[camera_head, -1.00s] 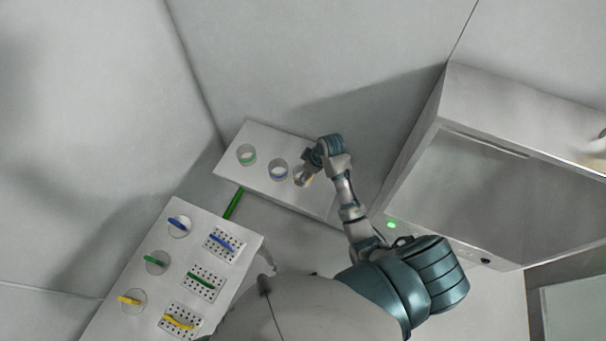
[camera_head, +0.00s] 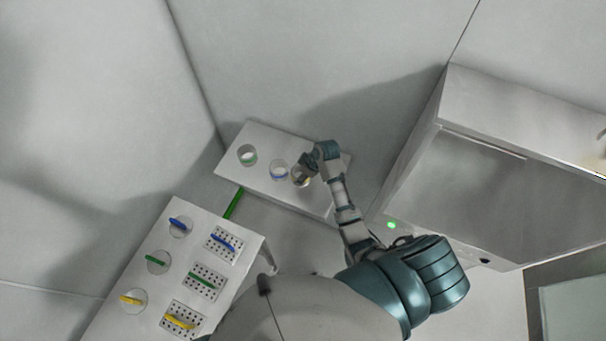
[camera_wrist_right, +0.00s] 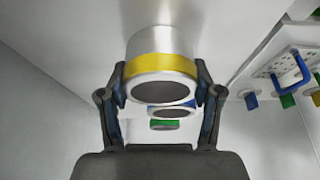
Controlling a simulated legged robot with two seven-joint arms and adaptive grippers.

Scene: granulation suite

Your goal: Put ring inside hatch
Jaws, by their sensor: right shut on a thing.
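A pale ring with a yellow band (camera_wrist_right: 160,67) is between the two fingers of my right gripper (camera_wrist_right: 160,90) in the right wrist view, and the gripper is shut on it. In the head view my right gripper (camera_head: 306,168) is at the right part of a small white table, over that ring (camera_head: 301,178), which it partly hides. A blue-banded ring (camera_head: 279,170) and a green-banded ring (camera_head: 247,155) stand to its left. A large grey cabinet (camera_head: 480,190) with a wide recess, seemingly the hatch, stands at the right. My left gripper is out of view.
The small white table (camera_head: 226,171) stands by the wall. A second white table (camera_head: 200,205) at lower left bears round discs and perforated plates with blue, green and yellow handles. A green light (camera_head: 391,225) is on the cabinet's front. Bare floor lies between table and cabinet.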

